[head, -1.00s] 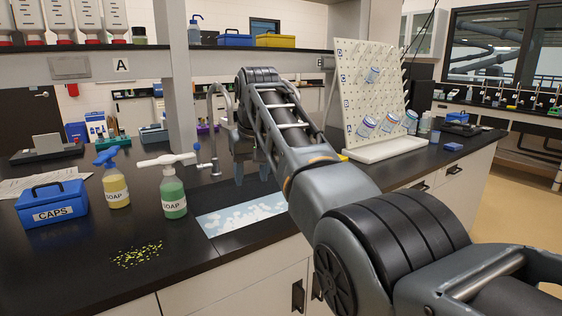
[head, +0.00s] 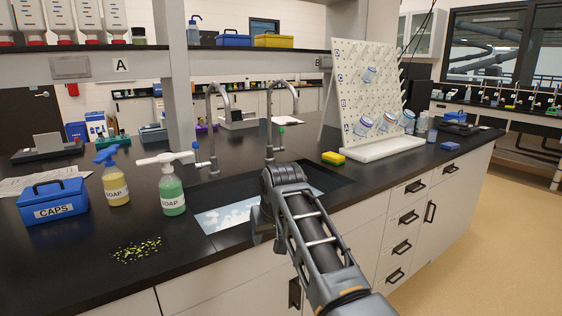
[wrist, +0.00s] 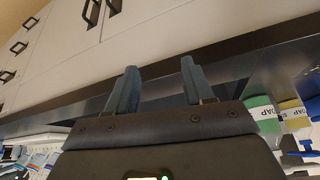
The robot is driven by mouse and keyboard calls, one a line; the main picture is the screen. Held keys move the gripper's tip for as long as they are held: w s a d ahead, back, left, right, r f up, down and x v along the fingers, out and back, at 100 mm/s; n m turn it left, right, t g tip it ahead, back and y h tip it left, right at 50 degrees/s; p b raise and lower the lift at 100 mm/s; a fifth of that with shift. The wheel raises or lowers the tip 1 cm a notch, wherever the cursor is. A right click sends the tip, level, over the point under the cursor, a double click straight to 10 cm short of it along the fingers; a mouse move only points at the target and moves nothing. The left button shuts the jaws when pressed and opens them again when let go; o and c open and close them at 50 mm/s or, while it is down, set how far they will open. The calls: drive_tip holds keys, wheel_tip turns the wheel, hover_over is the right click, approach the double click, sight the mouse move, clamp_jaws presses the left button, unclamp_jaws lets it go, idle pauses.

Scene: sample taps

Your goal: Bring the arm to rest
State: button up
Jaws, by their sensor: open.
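My gripper (wrist: 158,88) shows in the wrist view with its two fingers apart and nothing between them. Beyond the fingers are the counter's dark front edge and pale cabinet fronts. In the head view my arm reaches in from the bottom right and its folded wrist is in front of the sink; the fingers are not clearly seen there. The sink (head: 318,177) is partly hidden behind the arm, with two curved taps (head: 211,125) at its back.
Two soap bottles (head: 173,192) and a blue CAPS box (head: 55,204) stand left of the sink. Yellow bits (head: 137,250) lie on the counter. A pegboard rack (head: 365,90) with several vessels and a yellow sponge (head: 333,158) are to the right. Open floor (head: 480,225) lies at right.

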drive_tip(key=s+d+f+t, duration=0.1)
drive_tip(key=s+d+f, duration=0.25)
drive_tip(key=f, duration=0.25)
drive_tip(key=s+d+f+m+t, duration=0.1)
drive_tip(key=s+d+f, duration=0.1)
drive_tip(key=s+f, duration=0.35)
drive_tip(key=s+d+f, duration=0.3)
drive_tip(key=f, duration=0.4)
drive_tip(key=s+d+f+m+t, duration=0.1)
drive_tip(key=s+d+f, duration=0.25)
drive_tip(key=s, duration=0.55)
drive_tip(key=s+d+f+t, duration=0.2)
drive_tip(key=s+d, duration=0.2)
drive_tip(key=s, duration=0.5)
drive_tip(key=s+d+r+m+t, duration=0.1)
drive_tip(key=s+d+r, duration=0.3)
drive_tip(key=s, duration=0.5)
drive_tip(key=s+d+r+t+h, duration=0.1)
drive_tip(key=s+r, duration=0.4)
drive_tip(key=s, duration=0.3)
drive_tip(key=s+d+r+m+t, duration=0.1)
drive_tip(key=s+d+r, duration=0.3)
drive_tip(key=s, duration=0.5)
drive_tip(key=s+r+t+h, duration=0.1)
drive_tip(key=s+r, duration=0.5)
drive_tip(key=r, duration=0.5)
drive_tip(key=shift+a+r+t, duration=0.2)
drive_tip(key=shift+r+t, duration=0.1)
drive_tip(key=shift+t, duration=0.1)
